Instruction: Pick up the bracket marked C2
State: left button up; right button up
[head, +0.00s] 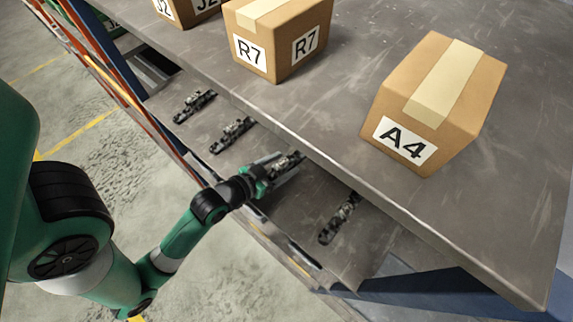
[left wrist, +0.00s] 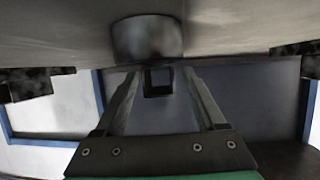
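Several dark, narrow brackets lie in a row on the lower shelf in the head view: the far one (head: 195,105), the second one (head: 232,135), the third one (head: 291,161) and the near one (head: 340,218). No C2 mark is legible on any of them. My left gripper (head: 277,167) is at the third bracket, partly covering it. In the left wrist view, its two fingers (left wrist: 160,85) are apart, with a dark square end (left wrist: 158,91) between their tips and gaps on both sides. My right gripper is not in view.
The upper tabletop (head: 330,115) overhangs the lower shelf (head: 290,215). On it stand cartons marked A4 (head: 440,95) and R7 (head: 280,35), and another carton at the top edge. In the left wrist view, dark pieces flank the gripper at left (left wrist: 40,82) and right (left wrist: 297,48).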

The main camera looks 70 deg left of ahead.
pick_arm(q)
grip_shut()
jog(key=shift+r, duration=0.15)
dwell(0.4)
